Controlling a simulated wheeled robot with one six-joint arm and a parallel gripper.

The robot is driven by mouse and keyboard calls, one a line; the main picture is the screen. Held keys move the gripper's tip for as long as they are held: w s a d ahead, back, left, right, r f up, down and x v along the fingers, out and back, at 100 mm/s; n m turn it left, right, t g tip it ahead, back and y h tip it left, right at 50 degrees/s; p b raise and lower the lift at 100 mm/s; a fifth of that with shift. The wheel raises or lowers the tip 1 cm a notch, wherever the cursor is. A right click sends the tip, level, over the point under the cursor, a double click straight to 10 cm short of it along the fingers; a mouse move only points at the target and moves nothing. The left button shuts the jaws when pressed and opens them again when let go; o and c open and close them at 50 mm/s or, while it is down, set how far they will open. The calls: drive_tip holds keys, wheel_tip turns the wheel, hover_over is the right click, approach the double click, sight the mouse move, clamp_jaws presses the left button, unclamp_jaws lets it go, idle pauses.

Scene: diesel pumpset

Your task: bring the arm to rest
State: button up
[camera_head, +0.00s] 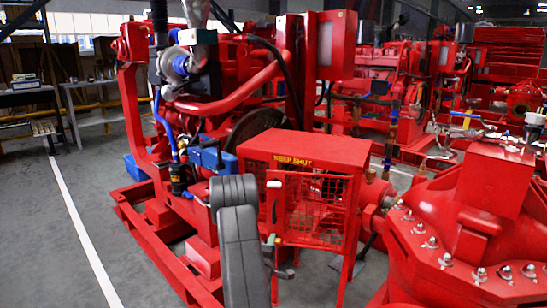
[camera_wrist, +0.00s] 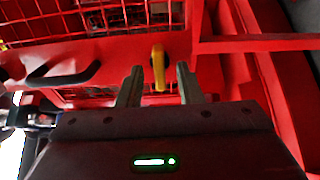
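My gripper (camera_wrist: 160,80) shows in the wrist view with its two fingers apart and no object clamped between them. A yellow handle-like piece (camera_wrist: 158,66) on the red guard stands just beyond and between the fingertips; I cannot tell whether they touch it. In the head view my grey arm (camera_head: 241,245) hangs in front of the red mesh cage marked "KEEP SHUT" (camera_head: 305,161). The gripper end (camera_head: 281,268) is low beside the cage's front, small and partly hidden by the arm.
The red pumpset engine (camera_head: 235,85) stands behind the cage. A large red bolted casing (camera_head: 450,235) is close on the right. A black bar handle (camera_wrist: 65,76) is left of my fingers in the wrist view. Open grey floor (camera_head: 45,230) lies at the left.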

idle(0.3)
drive_tip(key=p+v, duration=0.3)
drive_tip(key=v, duration=1.1)
drive_tip(key=w+d+m+b, duration=0.2)
drive_tip(key=w+m, duration=0.6)
drive_tip(key=w, duration=0.5)
drive_tip(key=shift+w+d+m, duration=0.3)
drive_tip(key=shift+d+m, duration=0.1)
drive_tip(key=shift+d, duration=0.15)
